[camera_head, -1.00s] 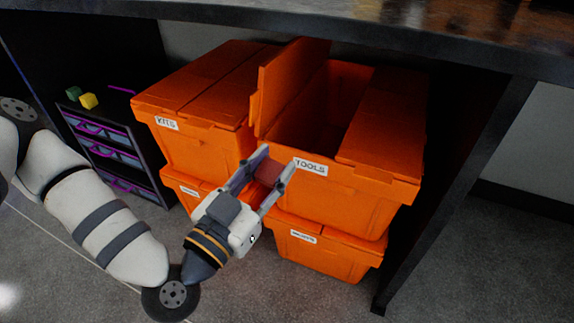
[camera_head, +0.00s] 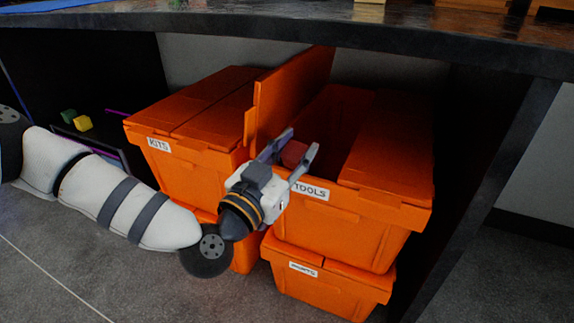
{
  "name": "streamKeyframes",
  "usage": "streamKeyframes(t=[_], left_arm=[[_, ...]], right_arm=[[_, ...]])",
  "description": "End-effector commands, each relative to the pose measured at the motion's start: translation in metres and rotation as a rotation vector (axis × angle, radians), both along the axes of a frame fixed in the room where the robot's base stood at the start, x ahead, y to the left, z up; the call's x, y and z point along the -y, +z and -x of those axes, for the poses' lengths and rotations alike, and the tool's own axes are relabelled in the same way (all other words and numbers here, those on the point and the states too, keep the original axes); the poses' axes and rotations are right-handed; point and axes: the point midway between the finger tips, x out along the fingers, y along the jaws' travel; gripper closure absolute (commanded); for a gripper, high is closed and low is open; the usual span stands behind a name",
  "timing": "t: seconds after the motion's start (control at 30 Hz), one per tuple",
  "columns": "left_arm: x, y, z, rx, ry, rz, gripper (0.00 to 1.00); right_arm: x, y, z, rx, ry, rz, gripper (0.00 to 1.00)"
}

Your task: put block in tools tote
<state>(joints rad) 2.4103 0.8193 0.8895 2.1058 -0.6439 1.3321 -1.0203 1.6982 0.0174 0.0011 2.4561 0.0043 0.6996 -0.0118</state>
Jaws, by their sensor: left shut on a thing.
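The tools tote (camera_head: 350,220) is an orange bin with a white TOOLS label, stacked on another orange bin under the table. Its left lid flap stands up and its right flap lies closed, so the left part of its top is open. My left gripper (camera_head: 298,151) is shut on a small reddish block (camera_head: 293,154). It holds the block at the front of the tote's opening, about over the front rim. The tote's inside is dark and mostly hidden. My right gripper is not in view.
The closed orange kits tote (camera_head: 190,165) stands directly left. The raised lid flap (camera_head: 290,95) rises between the totes. The dark tabletop (camera_head: 300,32) overhangs them. A lower orange bin (camera_head: 325,287) is underneath.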

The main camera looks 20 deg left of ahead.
Motion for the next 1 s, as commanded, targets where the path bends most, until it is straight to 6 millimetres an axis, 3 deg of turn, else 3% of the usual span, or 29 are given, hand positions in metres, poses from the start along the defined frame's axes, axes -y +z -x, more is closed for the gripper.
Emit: streamKeyframes(t=[0.6, 1.0], left_arm=[[0.003, -0.001, -0.076, 0.0, -0.001, 0.0, 0.9], [0.003, 0.0, -0.085, 0.0, -0.001, 0.0, 0.9]], right_arm=[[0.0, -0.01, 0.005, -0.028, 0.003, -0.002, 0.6], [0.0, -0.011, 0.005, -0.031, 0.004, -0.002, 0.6]])
